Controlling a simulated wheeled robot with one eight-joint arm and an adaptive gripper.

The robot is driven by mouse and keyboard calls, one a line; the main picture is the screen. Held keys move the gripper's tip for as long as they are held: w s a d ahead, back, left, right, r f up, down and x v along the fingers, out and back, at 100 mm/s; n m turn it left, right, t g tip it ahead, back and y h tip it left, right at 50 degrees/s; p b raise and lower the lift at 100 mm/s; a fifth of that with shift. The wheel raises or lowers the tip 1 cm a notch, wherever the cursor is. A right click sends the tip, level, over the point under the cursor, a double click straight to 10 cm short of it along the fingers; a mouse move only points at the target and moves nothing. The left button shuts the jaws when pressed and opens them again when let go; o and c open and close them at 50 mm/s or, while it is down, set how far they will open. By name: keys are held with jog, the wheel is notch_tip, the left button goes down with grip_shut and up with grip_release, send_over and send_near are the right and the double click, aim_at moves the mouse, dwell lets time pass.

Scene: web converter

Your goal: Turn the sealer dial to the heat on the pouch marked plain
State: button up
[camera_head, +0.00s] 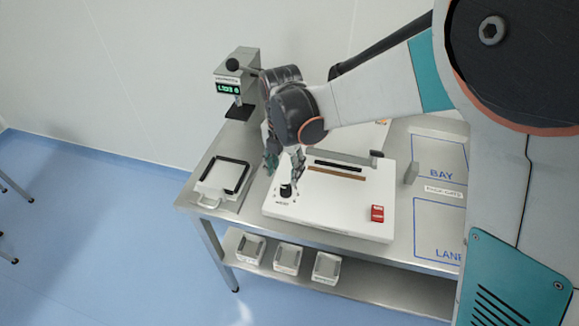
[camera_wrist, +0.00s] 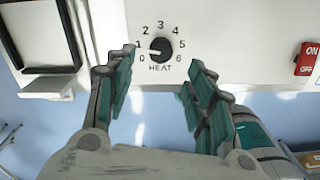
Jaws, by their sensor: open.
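The sealer (camera_head: 335,212) is a white box on a steel table. Its black heat dial (camera_wrist: 160,47) sits on the white face inside a scale from 0 to 6; the dial also shows in the head view (camera_head: 286,191). The dial's white mark points left, about between 0 and 1. My gripper (camera_head: 283,176) is open above the dial. In the wrist view its two teal-padded fingers (camera_wrist: 162,65) stand left and right of the dial's lower side, with nothing between them. I cannot make out a pouch marked plain.
A red ON/OFF switch (camera_wrist: 307,60) is right of the dial. A black-framed tray (camera_head: 222,179) lies left of the sealer. A device with a green display (camera_head: 229,87) stands behind. Small bins (camera_head: 288,259) sit on the lower shelf. Marked BAY and LANE areas (camera_head: 440,190) are at right.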

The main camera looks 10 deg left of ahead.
aim_at(286, 188)
notch_tip(286, 188, down, 8)
jog(key=shift+d+r+b, duration=0.1)
jog(key=shift+r+b, duration=0.1)
jog(key=shift+b, duration=0.55)
jog(key=c, duration=1.1)
